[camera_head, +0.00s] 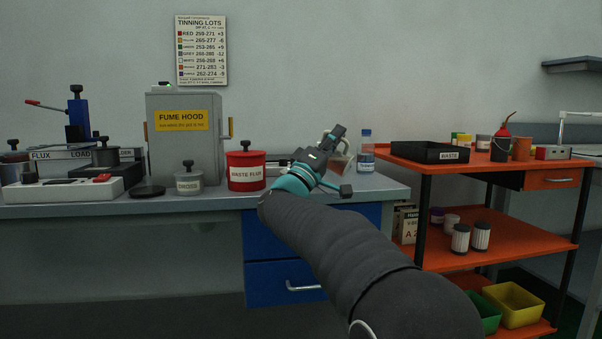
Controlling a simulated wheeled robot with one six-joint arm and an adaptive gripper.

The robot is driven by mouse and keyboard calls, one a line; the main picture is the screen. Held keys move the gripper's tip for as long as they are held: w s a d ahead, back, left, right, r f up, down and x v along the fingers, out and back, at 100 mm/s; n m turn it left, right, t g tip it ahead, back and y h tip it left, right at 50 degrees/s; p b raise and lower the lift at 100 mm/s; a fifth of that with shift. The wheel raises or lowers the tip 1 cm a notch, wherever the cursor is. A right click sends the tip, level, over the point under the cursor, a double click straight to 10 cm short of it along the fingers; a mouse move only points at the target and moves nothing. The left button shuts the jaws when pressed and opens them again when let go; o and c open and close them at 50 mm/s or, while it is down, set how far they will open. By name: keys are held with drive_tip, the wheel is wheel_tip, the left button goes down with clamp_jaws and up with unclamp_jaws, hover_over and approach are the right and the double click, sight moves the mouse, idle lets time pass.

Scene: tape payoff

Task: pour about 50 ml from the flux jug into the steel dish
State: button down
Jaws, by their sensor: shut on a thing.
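My gripper (341,160) reaches over the right part of the grey bench and is shut on a clear jug (347,163) with an amber-brown liquid low in it. The jug looks like the flux jug; its label does not show. My gripper covers much of its left side and middle. Its rim and part of a handle show behind the upper finger. I cannot tell whether its base touches the bench. I cannot make out a steel dish; it may be hidden behind my gripper or the red tub.
A red "WASTE FLUX" tub (246,170) stands just left of my gripper, with a "DROSS" pot (189,182) beyond it. A clear blue-capped bottle (366,156) stands close right of the jug. An orange cart (424,163) with a black waste tray (430,152) adjoins the bench.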

sight(347, 146)
drive_tip(key=shift+a+r+n+t+y, duration=0.15)
drive_tip(key=shift+a+n+t+y, duration=0.25)
drive_tip(key=shift+n, duration=0.3)
drive_tip(key=shift+a+r+n+t+y, duration=0.1)
drive_tip(key=shift+a+n+t+y, duration=0.2)
drive_tip(key=shift+n+t, duration=0.3)
idle(0.6)
drive_tip(key=shift+s+d, duration=0.1)
drive_tip(key=d+m+g+h+p, duration=0.1)
drive_tip(key=m+g, duration=0.1)
drive_tip(key=m, duration=0.1)
drive_tip(key=f+m+g+h, duration=0.1)
drive_tip(key=m+g, duration=0.2)
drive_tip(key=d+f+m+g+h+p, duration=0.1)
drive_tip(key=m+g, duration=0.1)
drive_tip(key=m, duration=0.1)
drive_tip(key=shift+s+d+f+m+h+p, duration=0.15)
drive_tip(key=shift+s+d+m+h+p, duration=0.15)
drive_tip(key=shift+s+d+m+p, duration=0.1)
drive_tip(key=shift+d+f+m+g, duration=0.25)
drive_tip(key=shift+m+g, duration=0.35)
drive_tip(key=shift+g, duration=0.1)
